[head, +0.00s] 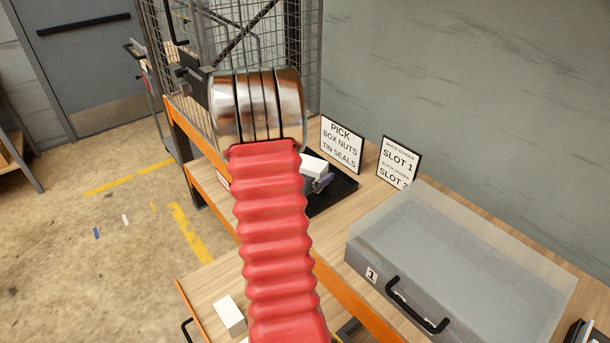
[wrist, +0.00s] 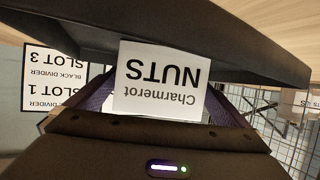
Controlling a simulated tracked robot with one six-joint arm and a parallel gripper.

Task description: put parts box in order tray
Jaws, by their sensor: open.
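The parts box (wrist: 158,78) fills the middle of the wrist view, which is upside down. It is white and labelled "Charmerot NUTS". In the head view the white box (head: 313,164) is by a dark flat mat or tray (head: 337,192) on the wooden bench, partly hidden by my red arm. My gripper (wrist: 160,98) is open, with a purple finger on each side of the box. Any contact with the box is unclear. I cannot tell which thing is the order tray; a grey case (head: 367,258) with a translucent top, black handle and label "1" stands at right.
A "PICK BOX NUTS TIN SEALS" sign (head: 341,145) and a slot sign (head: 398,162) stand along the wall. A wire mesh cage (head: 300,50) rises behind my arm. A small white block (head: 229,314) lies on the lower shelf. Open floor is at left.

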